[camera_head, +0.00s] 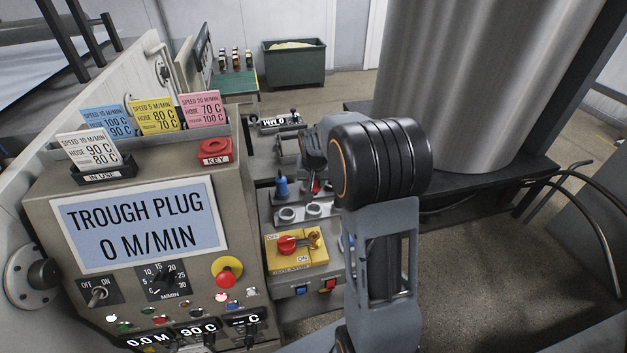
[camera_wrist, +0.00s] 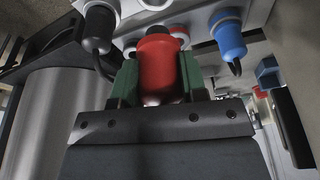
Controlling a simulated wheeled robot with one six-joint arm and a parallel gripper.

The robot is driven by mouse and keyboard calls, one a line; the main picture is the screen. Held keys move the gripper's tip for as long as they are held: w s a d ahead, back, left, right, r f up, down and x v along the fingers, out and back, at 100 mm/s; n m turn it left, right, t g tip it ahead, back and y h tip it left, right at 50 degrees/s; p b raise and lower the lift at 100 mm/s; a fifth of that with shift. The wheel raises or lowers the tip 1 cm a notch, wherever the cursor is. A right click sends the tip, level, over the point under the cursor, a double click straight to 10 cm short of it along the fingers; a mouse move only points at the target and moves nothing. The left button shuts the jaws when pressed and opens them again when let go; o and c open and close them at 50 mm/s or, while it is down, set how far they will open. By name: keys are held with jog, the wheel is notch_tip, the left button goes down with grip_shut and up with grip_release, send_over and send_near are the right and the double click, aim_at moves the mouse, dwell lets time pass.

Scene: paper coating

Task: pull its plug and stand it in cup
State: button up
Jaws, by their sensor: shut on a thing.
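A red plug (camera_wrist: 160,68) sits between the two green fingers of my gripper (camera_wrist: 158,82) in the wrist view, and the fingers are shut on it. In the head view a bit of the red plug (camera_head: 317,186) shows below my gripper, which my own arm partly covers. Behind the red plug in the wrist view is a pale round fitting; I cannot tell whether the plug is still seated. A blue plug (camera_wrist: 229,36) is to its right and a black plug (camera_wrist: 98,30) to its left. Two pale round openings (camera_head: 287,214) show near the blue plug (camera_head: 281,187); I cannot tell whether either is the cup.
A control panel (camera_head: 140,222) reading "TROUGH PLUG 0 M/MIN" stands at left, with a red key block (camera_head: 215,150) on top. A yellow isolator box (camera_head: 297,249) is below the openings. A large metal roll (camera_head: 470,80) stands at right. Clear floor (camera_head: 480,270) lies in front of it.

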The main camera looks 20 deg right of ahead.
jog(key=shift+f, duration=0.15)
jog(key=shift+f+b, duration=2.3)
jog(key=shift+f, duration=0.5)
jog(key=shift+f+b, duration=1.3)
jog(key=shift+f, duration=0.15)
jog(key=o, duration=1)
jog(key=shift+o, duration=0.2)
jog(key=v, duration=1.3)
jog(key=shift+r, duration=0.4)
jog(key=shift+a, duration=0.15)
